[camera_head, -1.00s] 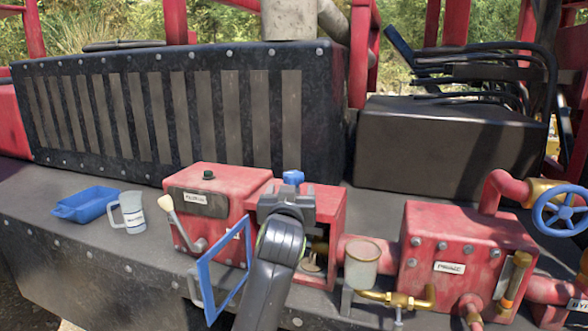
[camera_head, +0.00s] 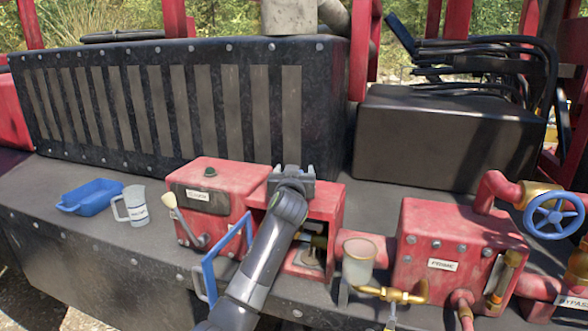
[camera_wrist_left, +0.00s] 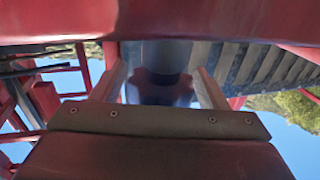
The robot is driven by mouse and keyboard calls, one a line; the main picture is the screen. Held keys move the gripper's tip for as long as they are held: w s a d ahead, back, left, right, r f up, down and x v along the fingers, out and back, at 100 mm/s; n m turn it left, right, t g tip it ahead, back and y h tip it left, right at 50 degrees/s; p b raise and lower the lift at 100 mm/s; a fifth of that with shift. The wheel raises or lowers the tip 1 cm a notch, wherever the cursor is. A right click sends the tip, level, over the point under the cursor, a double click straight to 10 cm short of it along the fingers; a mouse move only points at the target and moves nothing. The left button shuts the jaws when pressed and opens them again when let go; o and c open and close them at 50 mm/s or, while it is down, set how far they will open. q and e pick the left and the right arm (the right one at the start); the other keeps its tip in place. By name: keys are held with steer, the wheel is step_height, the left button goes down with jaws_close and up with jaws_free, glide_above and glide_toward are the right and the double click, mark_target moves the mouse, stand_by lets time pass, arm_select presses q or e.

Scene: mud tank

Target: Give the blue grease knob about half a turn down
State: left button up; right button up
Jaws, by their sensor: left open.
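My left gripper (camera_head: 291,174) is at the top of the open-fronted red box (camera_head: 328,210), in front of where the blue grease knob stands. The gripper and arm hide the knob in the head view. In the left wrist view a dark blue lobed shape, which looks like the knob (camera_wrist_left: 160,90), lies between the two spread fingers. The left gripper is open; I cannot tell whether a finger touches the knob. My right gripper is not in view.
A blue-framed door (camera_head: 207,278) stands open left of my arm. A white-handled lever (camera_head: 170,200) is on the red box to the left. A clear cup (camera_head: 358,262) and brass pipe (camera_head: 391,294) stand to the right.

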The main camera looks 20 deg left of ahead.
arm_select(q)
steer(key=shift+w, duration=0.15)
steer(key=c, duration=1)
steer(key=shift+a+h, duration=0.1)
steer(key=shift+h, duration=0.2)
steer(key=shift+m+h+p, duration=0.4)
steer(key=shift+m+h, duration=0.4)
steer(key=shift+h, duration=0.1)
steer(key=shift+d+f+m+h, duration=0.15)
steer(key=shift+m+h, duration=0.45)
steer(key=shift+h, duration=0.35)
steer(key=shift+d+m+h, duration=0.15)
steer(key=shift+m+h, duration=0.45)
steer(key=shift+h, duration=0.35)
steer(key=shift+d+m+h, duration=0.1)
steer(key=shift+m+h, duration=0.3)
steer(key=shift+h, duration=0.2)
steer(key=o, duration=1)
